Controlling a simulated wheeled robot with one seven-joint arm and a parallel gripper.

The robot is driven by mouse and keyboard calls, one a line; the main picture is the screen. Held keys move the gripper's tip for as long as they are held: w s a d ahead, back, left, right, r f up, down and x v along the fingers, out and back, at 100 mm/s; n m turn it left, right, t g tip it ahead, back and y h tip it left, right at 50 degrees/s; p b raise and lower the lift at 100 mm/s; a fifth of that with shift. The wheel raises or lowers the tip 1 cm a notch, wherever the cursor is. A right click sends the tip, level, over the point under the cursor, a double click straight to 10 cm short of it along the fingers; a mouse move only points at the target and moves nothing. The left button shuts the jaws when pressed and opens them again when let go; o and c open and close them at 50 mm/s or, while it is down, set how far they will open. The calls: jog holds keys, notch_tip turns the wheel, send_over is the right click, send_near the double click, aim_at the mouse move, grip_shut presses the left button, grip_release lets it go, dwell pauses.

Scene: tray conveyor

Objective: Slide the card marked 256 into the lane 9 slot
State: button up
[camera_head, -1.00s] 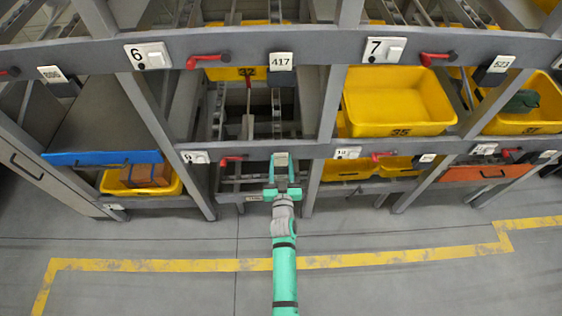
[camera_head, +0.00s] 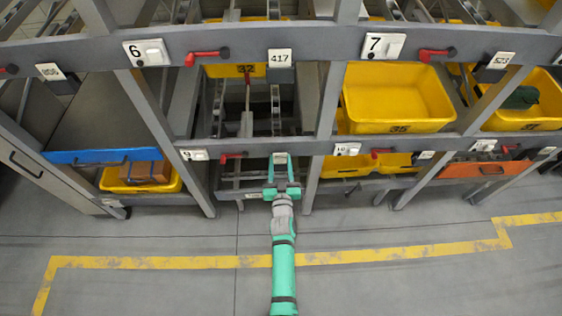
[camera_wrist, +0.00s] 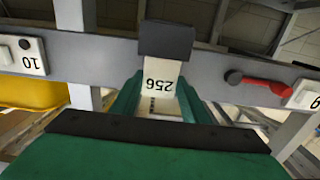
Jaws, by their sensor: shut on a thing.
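My gripper (camera_head: 281,172) is shut on the pale card marked 256 (camera_wrist: 162,86), at the lower grey beam of the rack. In the wrist view the card's number reads upside down, and the card's far end meets the dark slot holder (camera_wrist: 165,40) on the beam. I cannot tell how deep the card's end sits in it. The green fingers (camera_wrist: 126,99) flank the card. The lane 9 label (camera_head: 194,155) is left of my gripper in the head view; it also shows at the right edge of the wrist view (camera_wrist: 306,97).
A red lever (camera_head: 232,156) lies between the lane 9 label and my gripper. The lane 10 label (camera_head: 347,149) is to the right. Above, a holder carries card 417 (camera_head: 280,59). Yellow bins (camera_head: 398,98) fill nearby lanes. The floor in front is clear.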

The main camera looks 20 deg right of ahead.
jog(key=shift+d+f, duration=0.1)
jog(key=shift+f, duration=0.1)
jog(key=shift+f, duration=0.25)
jog(key=shift+f, duration=0.55)
jog(key=o, duration=1.2)
jog(key=v, duration=1)
jog(key=shift+s, duration=0.4)
jog(key=shift+a, duration=0.2)
